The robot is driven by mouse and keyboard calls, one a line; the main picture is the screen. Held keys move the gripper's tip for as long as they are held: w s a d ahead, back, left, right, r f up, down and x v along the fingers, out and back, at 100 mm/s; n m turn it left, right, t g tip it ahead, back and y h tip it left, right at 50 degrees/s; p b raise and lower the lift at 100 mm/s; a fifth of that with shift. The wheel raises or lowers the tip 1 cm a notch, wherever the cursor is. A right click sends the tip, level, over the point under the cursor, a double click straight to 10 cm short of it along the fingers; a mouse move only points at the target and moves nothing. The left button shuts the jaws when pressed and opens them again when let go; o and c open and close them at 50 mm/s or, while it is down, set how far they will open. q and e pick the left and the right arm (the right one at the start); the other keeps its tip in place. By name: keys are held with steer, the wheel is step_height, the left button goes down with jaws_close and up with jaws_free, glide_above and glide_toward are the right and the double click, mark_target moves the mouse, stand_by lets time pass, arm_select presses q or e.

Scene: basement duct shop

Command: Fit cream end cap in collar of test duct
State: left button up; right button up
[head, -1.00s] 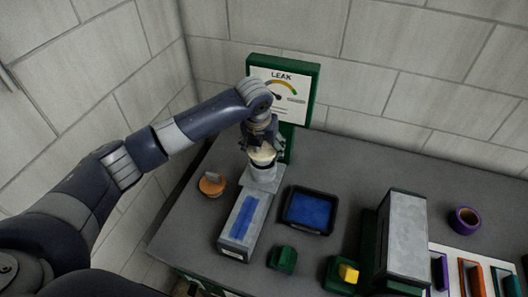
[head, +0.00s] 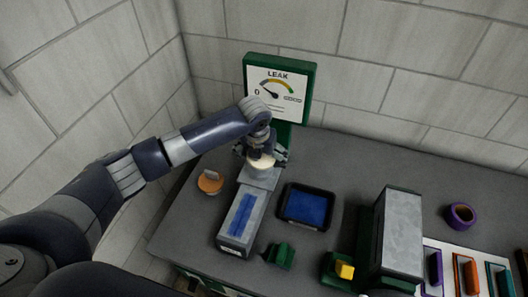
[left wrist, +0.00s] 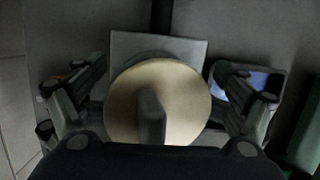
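The cream end cap (head: 262,161) sits at the collar (head: 259,178) at the far end of the grey test duct (head: 238,222), which has blue strips on top. In the left wrist view the round cap (left wrist: 185,95) shows its upright tab, with the collar's square plate (left wrist: 190,47) behind it. My left gripper (head: 262,157) is open around the cap, its fingers spread on both sides and apart from its rim. The seam between cap and collar is hidden, so I cannot tell how deep it sits. My right gripper is not in view.
A green leak gauge (head: 280,82) stands just behind the collar. An orange cap (head: 210,182) lies to the left, a black tray with a blue inside (head: 284,220) to the right. A green block (head: 280,256), a yellow piece (head: 344,269) and a tall grey box (head: 402,232) stand nearer.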

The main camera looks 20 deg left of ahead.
arm_select(q)
steer(key=shift+a+r, duration=0.1)
steer(key=shift+a, duration=0.05)
steer(key=shift+s+a+r, duration=0.15)
steer(key=shift+r, duration=0.85)
steer(key=b+v, duration=0.2)
steer(key=v, duration=0.8)
steer(key=shift+r+b, duration=0.25)
steer(key=shift+b, duration=0.15)
steer(key=shift+s+r, duration=0.2)
steer(key=shift+r, duration=0.25)
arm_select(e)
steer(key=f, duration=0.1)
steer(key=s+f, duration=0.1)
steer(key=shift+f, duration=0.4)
